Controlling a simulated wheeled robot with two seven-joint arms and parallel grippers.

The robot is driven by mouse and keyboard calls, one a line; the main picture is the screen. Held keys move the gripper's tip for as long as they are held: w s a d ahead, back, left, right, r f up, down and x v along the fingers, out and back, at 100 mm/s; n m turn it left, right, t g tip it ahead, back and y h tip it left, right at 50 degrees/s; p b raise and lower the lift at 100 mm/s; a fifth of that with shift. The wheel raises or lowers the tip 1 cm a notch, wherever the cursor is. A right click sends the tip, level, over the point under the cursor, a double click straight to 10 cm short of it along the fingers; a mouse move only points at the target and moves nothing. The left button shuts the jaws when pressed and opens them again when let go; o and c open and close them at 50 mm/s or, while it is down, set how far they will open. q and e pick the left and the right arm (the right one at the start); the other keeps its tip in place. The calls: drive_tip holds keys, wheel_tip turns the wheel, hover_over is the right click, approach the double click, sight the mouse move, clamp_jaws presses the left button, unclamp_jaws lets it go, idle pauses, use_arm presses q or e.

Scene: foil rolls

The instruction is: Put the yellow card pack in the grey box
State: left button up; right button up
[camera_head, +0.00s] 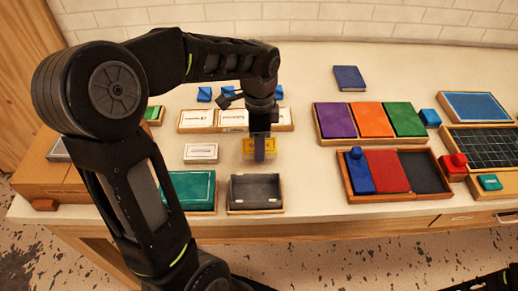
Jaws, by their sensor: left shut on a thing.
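The yellow card pack (248,147) is held in my left gripper (260,150), which is shut on it. The pack hangs just behind the grey box, and the gripper hides part of it. The grey box (235,209) is an open, grey-lined wooden tray near the table's front edge, and it looks empty. My right gripper does not show; only a dark piece of my body is at the lower right corner.
A green-filled tray (198,189) stands left of the grey box. A white card pack (201,153) lies behind it. A wooden tray with white packs (196,118) is farther back. Trays with coloured panels (371,123) stand to the right. The table between (310,185) is clear.

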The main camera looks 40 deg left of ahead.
use_arm(q)
drive_tip(key=shift+f, duration=1.5)
drive_tip(key=shift+f, duration=0.2)
drive_tip(key=o, duration=1.4)
drive_tip(key=shift+r, duration=0.1)
wheel_tip(320, 180, up, 12)
drive_tip(key=shift+r, duration=0.1)
